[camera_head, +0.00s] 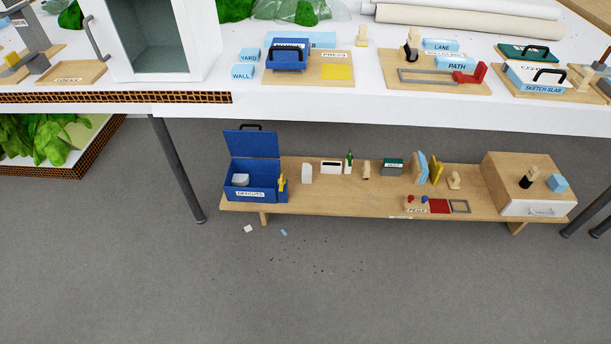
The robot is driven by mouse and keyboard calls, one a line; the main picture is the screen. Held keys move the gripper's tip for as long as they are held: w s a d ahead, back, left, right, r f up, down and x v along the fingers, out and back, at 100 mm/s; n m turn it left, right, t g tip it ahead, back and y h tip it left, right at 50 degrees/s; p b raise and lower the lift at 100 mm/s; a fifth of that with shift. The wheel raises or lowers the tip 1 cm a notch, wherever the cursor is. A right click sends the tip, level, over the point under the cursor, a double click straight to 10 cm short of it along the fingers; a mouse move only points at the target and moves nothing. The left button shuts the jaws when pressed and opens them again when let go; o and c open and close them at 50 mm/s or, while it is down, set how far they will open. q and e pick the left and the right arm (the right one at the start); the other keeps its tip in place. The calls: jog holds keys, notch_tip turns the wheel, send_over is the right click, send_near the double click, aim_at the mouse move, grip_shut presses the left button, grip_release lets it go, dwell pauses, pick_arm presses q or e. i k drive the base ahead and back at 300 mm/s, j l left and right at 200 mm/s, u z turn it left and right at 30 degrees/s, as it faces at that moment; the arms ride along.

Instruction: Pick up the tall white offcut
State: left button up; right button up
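An upright white block (307,174), taller than it is wide, stands on the low wooden bench (335,201) just right of the blue offcuts bin (250,195). The bin's lid is raised. A whitish piece (240,179) lies inside the bin, and a yellow piece (281,183) is at its right side. A small white piece (248,228) and a small light blue piece (284,232) lie on the floor in front of the bench. I cannot tell from labels which white piece is the tall offcut. Neither of my grippers is in view.
The white tabletop (400,112) overhangs behind the bench, with dark legs (177,168) at the sides. A wooden box with a white drawer (535,208) stands at the bench's right end.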

aim_at(307, 169)
jog(key=i+j, duration=0.3)
jog(key=j, duration=0.15)
jog(key=i+j+z, duration=0.5)
jog(key=j, duration=0.25)
jog(key=i+j+z, duration=0.1)
jog(key=j+z, duration=0.15)
jog(key=j, duration=0.15)
